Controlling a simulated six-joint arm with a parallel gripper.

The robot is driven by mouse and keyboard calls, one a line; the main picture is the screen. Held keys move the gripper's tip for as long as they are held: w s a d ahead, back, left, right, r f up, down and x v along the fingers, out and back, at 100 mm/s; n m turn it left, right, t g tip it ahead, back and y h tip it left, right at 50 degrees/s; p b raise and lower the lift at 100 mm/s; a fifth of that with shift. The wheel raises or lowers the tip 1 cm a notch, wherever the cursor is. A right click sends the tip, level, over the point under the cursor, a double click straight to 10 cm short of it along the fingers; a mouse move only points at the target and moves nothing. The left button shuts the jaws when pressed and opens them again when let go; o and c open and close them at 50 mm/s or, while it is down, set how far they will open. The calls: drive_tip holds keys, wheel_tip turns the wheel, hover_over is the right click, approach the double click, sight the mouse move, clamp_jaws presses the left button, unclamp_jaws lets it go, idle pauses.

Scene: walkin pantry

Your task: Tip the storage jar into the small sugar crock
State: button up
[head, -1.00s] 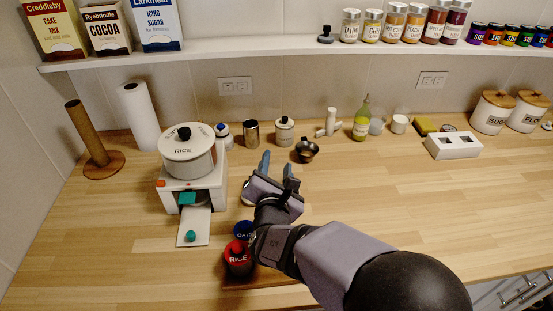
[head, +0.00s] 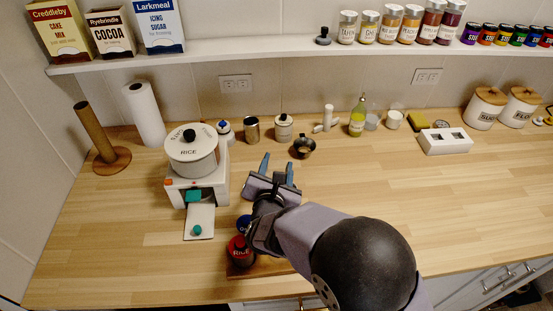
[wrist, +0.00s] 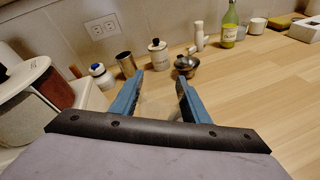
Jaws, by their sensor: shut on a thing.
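My gripper (head: 277,170) is above the counter, with its two blue fingers apart and pointing toward the back. In the wrist view the gripper (wrist: 160,92) has a faint, see-through thing between its fingers; I take it for the storage jar, but its outline and contents are hard to make out. A small white lidded crock (head: 283,127) stands upright at the back of the counter, beyond the fingers and apart from them. It also shows in the wrist view (wrist: 158,58). Its lettering is too small to read, so I cannot confirm it is the sugar crock.
A dark metal bowl (head: 303,148) stands right of the crock, and a metal cup (head: 252,129) left of it. A white dispenser (head: 196,180) carries a rice pot. A red-lidded rice jar (head: 240,251) sits near the front. The counter's right middle is clear.

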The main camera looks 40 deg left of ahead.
drive_tip(key=shift+d+f+n+h+p, duration=0.15)
drive_tip(key=shift+n+h+p, duration=0.65)
drive_tip(key=shift+p, duration=0.95)
drive_tip(key=shift+w+d+f+n+p, duration=0.1)
drive_tip(key=shift+d+n+p, duration=0.05)
drive_tip(key=shift+n+p, duration=0.35)
drive_tip(key=shift+f, duration=0.15)
